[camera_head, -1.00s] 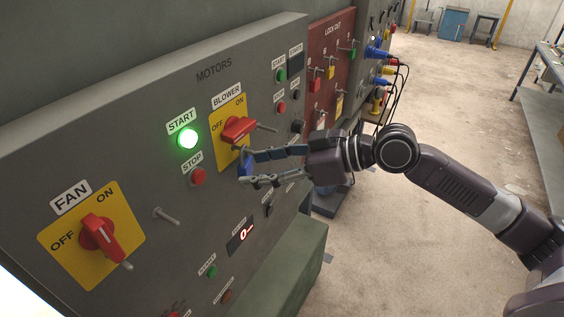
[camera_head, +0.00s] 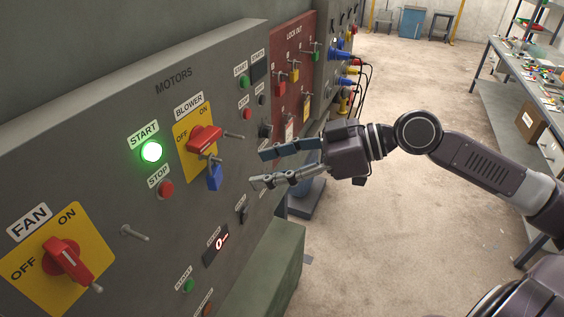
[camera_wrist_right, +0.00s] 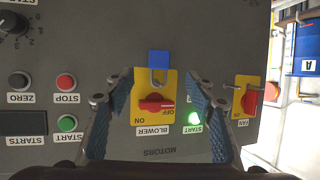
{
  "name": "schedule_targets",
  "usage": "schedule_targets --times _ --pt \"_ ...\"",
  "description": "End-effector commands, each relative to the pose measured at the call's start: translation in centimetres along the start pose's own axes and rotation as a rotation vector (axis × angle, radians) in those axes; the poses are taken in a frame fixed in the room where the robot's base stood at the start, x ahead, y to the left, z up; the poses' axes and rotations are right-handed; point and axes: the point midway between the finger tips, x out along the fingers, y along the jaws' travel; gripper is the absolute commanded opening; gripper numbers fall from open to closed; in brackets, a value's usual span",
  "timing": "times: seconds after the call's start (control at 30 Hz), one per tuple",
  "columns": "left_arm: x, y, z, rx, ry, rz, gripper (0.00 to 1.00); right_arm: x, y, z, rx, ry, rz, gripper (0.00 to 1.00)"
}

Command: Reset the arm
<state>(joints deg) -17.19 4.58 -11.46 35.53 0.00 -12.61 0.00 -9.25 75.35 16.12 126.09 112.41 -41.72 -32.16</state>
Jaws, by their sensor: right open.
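My right gripper (camera_head: 272,168) is open and empty in the head view, in front of the grey motors panel (camera_head: 110,125) and apart from it. The red blower switch (camera_head: 204,139) sits on a yellow plate, left of my fingertips. A blue padlock (camera_head: 214,178) hangs just below that switch. In the right wrist view, which is upside down, the blower switch (camera_wrist_right: 155,105) and the blue padlock (camera_wrist_right: 158,57) show between the two open fingers (camera_wrist_right: 158,90), with nothing held. My left gripper is not in view.
A lit green start button (camera_head: 151,152), a red stop button (camera_head: 165,190) and the red fan switch (camera_head: 68,261) are on the panel. A red lock-out board (camera_head: 293,60) holds padlocks behind. A workbench (camera_head: 510,85) stands at right. The floor between is clear.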

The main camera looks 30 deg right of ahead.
Motion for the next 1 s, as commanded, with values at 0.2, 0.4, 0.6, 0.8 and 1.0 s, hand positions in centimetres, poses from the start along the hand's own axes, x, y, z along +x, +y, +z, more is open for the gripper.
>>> schedule_targets --times 0.2,0.4,0.6,0.8,1.0 --pt "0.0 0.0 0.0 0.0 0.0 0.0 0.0 -1.6 0.0 0.0 0.001 0.002 0.001 0.5" --pt "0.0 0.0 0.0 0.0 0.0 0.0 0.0 -2.3 0.1 0.1 0.001 -0.001 0.003 0.5" --pt "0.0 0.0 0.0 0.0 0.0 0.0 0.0 -2.4 0.3 0.3 0.005 0.0 0.009 0.5" --pt "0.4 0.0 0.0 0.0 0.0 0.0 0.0 -2.6 6.3 4.3 0.107 0.01 0.145 0.5" --pt "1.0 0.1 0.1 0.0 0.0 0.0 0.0 -3.5 15.6 16.1 0.306 -0.024 0.401 0.5"
